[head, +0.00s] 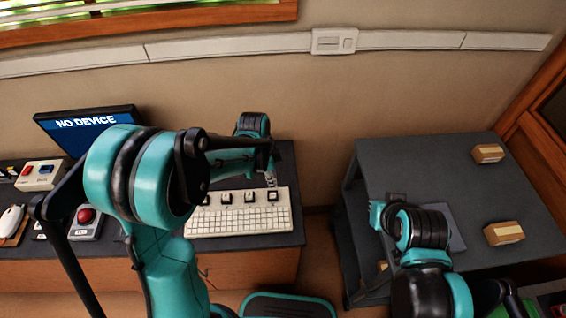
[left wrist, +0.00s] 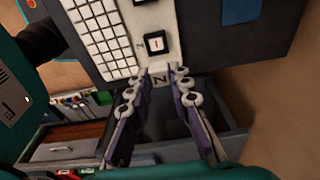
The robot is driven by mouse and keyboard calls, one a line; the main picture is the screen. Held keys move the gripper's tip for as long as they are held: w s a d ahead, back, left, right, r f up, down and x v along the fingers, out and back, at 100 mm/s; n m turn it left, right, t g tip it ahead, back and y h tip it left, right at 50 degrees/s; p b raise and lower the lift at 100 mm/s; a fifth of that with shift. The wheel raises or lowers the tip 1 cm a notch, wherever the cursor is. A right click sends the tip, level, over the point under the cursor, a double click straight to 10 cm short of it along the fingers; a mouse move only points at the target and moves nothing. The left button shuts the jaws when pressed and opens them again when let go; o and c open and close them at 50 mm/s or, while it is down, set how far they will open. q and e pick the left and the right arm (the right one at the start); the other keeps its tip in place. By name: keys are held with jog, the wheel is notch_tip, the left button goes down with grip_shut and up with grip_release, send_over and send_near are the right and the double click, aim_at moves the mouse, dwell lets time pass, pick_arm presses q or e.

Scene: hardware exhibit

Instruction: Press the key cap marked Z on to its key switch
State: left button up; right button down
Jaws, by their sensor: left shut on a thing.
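The pale key cap marked Z (left wrist: 160,77) is pinched between the fingertips of my left gripper (left wrist: 162,70) in the left wrist view. It lies at the edge of the white keyboard (left wrist: 102,46) in that picture; its height above it I cannot tell. The bare key switch (left wrist: 155,42), a black square with a pale and red middle, sits on the keyboard just past the cap. In the head view my left gripper (head: 271,180) hangs over the right end of the keyboard (head: 235,222). My right arm's wrist is over the grey table; its fingers are not clear.
Several dark switch blocks (head: 226,197) stand in a row along the keyboard's back. A screen reading NO DEVICE (head: 95,130) and a red button box (head: 86,222) stand left. Small brown boxes (head: 503,233) lie on the grey table (head: 440,165). A gap separates the two tables.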

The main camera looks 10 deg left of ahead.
aim_at(274, 196)
pick_arm(q)
jog(key=shift+s+f, duration=0.15)
jog(key=shift+a+f+b, duration=0.3)
jog(key=shift+f+b, duration=0.2)
jog(key=shift+f, duration=0.35)
notch_tip(274, 196, down, 3)
jog(key=shift+d+r+b, duration=0.1)
jog(key=shift+r+b, duration=0.1)
jog(key=shift+b, duration=0.9)
jog(key=shift+f+b, duration=0.75)
jog(key=shift+f, duration=0.05)
jog(key=shift+b, duration=0.3)
jog(key=shift+f+b, duration=0.35)
